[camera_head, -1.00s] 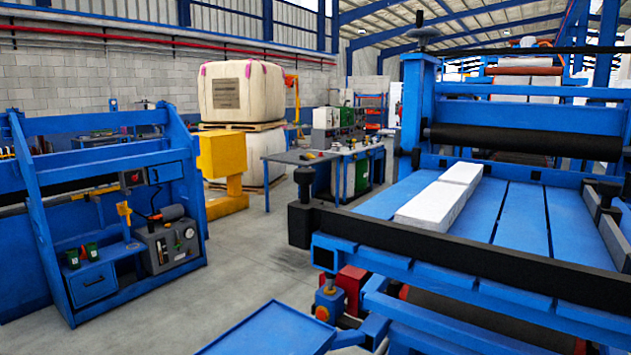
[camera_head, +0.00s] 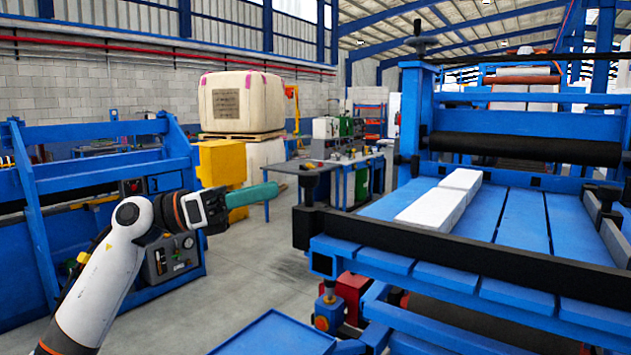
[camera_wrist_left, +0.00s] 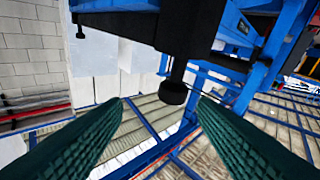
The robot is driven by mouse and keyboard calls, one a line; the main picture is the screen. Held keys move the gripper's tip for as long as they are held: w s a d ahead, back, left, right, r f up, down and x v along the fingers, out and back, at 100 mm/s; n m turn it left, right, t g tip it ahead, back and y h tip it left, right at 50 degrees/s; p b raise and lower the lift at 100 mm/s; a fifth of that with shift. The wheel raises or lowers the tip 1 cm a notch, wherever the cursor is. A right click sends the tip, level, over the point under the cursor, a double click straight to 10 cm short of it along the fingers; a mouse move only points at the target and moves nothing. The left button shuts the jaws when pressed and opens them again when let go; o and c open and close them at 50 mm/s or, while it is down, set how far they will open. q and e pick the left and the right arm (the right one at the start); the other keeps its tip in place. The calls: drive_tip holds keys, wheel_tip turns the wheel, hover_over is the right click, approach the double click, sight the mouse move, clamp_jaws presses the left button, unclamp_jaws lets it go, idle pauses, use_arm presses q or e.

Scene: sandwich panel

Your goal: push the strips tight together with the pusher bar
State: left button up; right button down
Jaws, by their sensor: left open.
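Two white strips, a near one (camera_head: 430,210) and a far one (camera_head: 461,179), lie end to end on the slatted blue table (camera_head: 515,215). The black pusher bar (camera_head: 450,248) spans the table's near edge, with a round black knob (camera_head: 309,167) upright at its left end. My left gripper (camera_head: 278,188), with green fingers, is just left of the knob and apart from it, pointing toward it. In the left wrist view its fingers (camera_wrist_left: 160,104) are spread and empty, with the knob (camera_wrist_left: 174,93) ahead between them. My right gripper is not in view.
A black roller (camera_head: 525,148) crosses the table's far end. A grey side rail (camera_head: 604,225) runs along the right. A blue tray (camera_head: 275,335) is low in front. A blue bench frame (camera_head: 90,200) stands at left, with open floor between.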

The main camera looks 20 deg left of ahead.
sight(302, 179)
use_arm(q)
drive_tip(key=w+d+p, duration=0.1)
drive_tip(key=d, duration=0.1)
drive_tip(key=w+d+r+m+y+p, duration=0.1)
drive_tip(key=d, duration=0.1)
drive_tip(key=w+d+m+y+p, duration=0.1)
drive_tip(key=d+p, duration=0.1)
drive_tip(key=shift+w+d+r+g, duration=0.25)
drive_tip(key=shift+d+r+g, duration=0.05)
drive_tip(key=shift+d+r, duration=0.1)
drive_tip(key=shift+w+d+f, duration=0.15)
drive_tip(key=shift+w+d, duration=0.15)
drive_tip(key=shift+d, duration=0.2)
